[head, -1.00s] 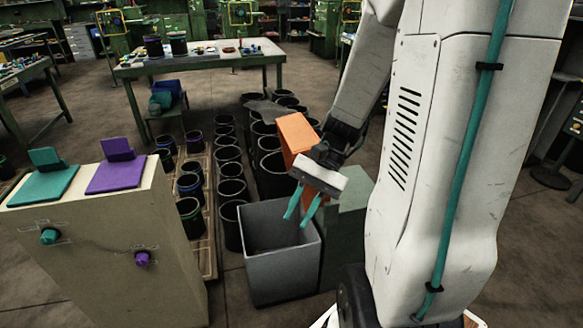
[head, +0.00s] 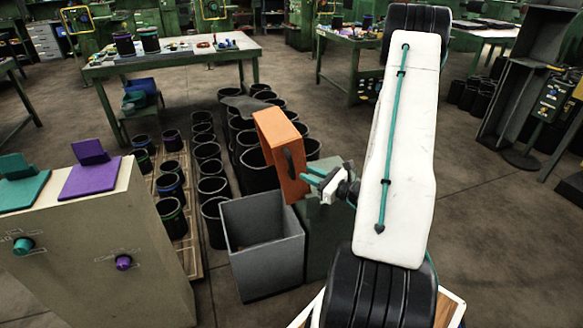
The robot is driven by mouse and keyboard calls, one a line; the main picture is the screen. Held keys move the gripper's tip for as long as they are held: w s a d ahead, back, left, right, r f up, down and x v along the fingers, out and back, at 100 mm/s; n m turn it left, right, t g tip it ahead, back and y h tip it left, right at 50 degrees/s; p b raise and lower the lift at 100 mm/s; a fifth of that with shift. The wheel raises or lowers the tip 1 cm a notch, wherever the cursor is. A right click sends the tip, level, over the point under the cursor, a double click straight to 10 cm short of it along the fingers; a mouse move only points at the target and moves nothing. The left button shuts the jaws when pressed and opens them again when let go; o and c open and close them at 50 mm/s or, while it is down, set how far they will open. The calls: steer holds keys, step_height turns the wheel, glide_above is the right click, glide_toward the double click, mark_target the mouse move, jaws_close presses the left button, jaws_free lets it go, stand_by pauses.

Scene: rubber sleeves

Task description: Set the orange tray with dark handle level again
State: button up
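I cannot tell whether a fingertip touches the tray. The tray's underside and its contact with the block are partly hidden.
An open grey bin (head: 262,248) stands directly in front and left. A beige cabinet (head: 110,245) with teal and purple plates is farther left. Several black buckets (head: 212,190) stand behind the bin. A green workbench (head: 180,62) is at the back.

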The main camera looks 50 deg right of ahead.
mark_target(291, 167)
steer(key=w, duration=0.5)
steer(key=w+a, duration=0.1)
steer(key=w, duration=0.1)
steer(key=shift+w+a, duration=0.1)
steer(key=shift+w, duration=0.1)
jaws_close()
